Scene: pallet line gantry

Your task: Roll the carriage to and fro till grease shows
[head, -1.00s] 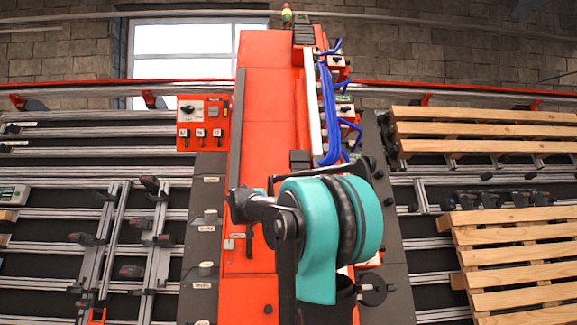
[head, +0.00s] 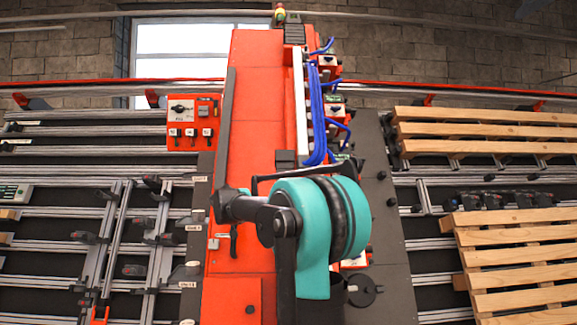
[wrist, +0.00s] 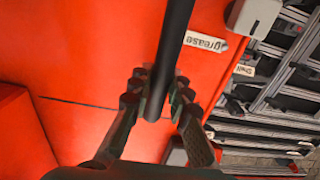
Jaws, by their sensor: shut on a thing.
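The carriage (head: 257,110) is a tall orange gantry body that spans the silver rails (head: 70,150) in the head view. Its orange surface (wrist: 85,60) fills much of the wrist view. My gripper (wrist: 156,97) is shut on a dark round bar (wrist: 175,35), with a finger on each side, close in front of that surface. A white label reading "Grease" (wrist: 205,41) is stuck beside the bar. Whether any grease lies on the rails is too small to tell.
A control box (head: 193,122) with switches sits on the carriage's left side. Blue hoses (head: 317,115) run down its right. Wooden pallets (head: 520,255) lie at the right. Black clamps (head: 135,270) sit on the frames at the left. A red rail (head: 80,86) runs along the back.

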